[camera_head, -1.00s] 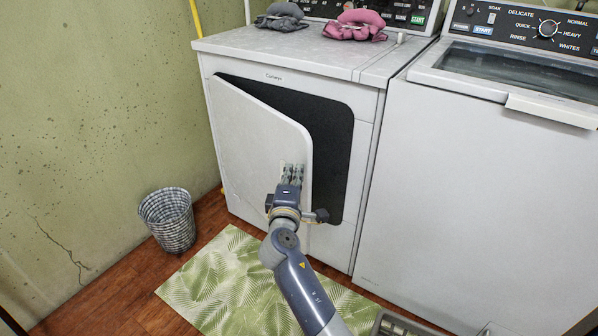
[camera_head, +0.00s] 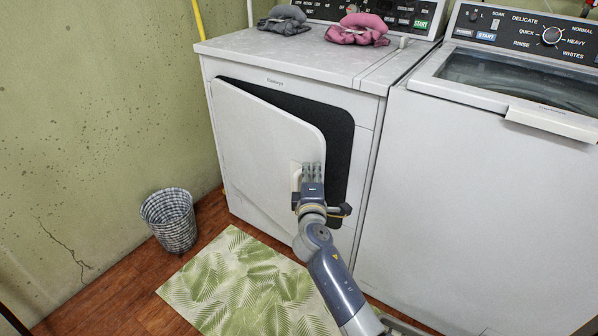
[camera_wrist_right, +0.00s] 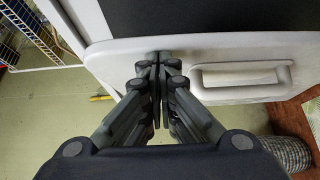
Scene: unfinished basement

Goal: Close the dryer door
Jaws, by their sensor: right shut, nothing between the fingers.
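The white dryer door (camera_head: 262,140) is partly open, hinged at its left side, with a dark gap (camera_head: 338,145) along its top and right. My right gripper (camera_head: 312,168) is shut and empty, its fingertips at the outer face of the door near its free right edge. In the right wrist view the shut fingertips (camera_wrist_right: 158,58) meet the white door panel (camera_wrist_right: 125,62), beside its handle (camera_wrist_right: 240,68). The fingers are not around the handle. I cannot tell how hard they touch. My left gripper is not in view.
The dryer top (camera_head: 290,58) holds a grey item (camera_head: 283,19) and a pink item (camera_head: 357,29). A washer (camera_head: 455,190) stands close on the right. A woven basket (camera_head: 170,219) and a green leaf mat (camera_head: 245,285) are on the wooden floor.

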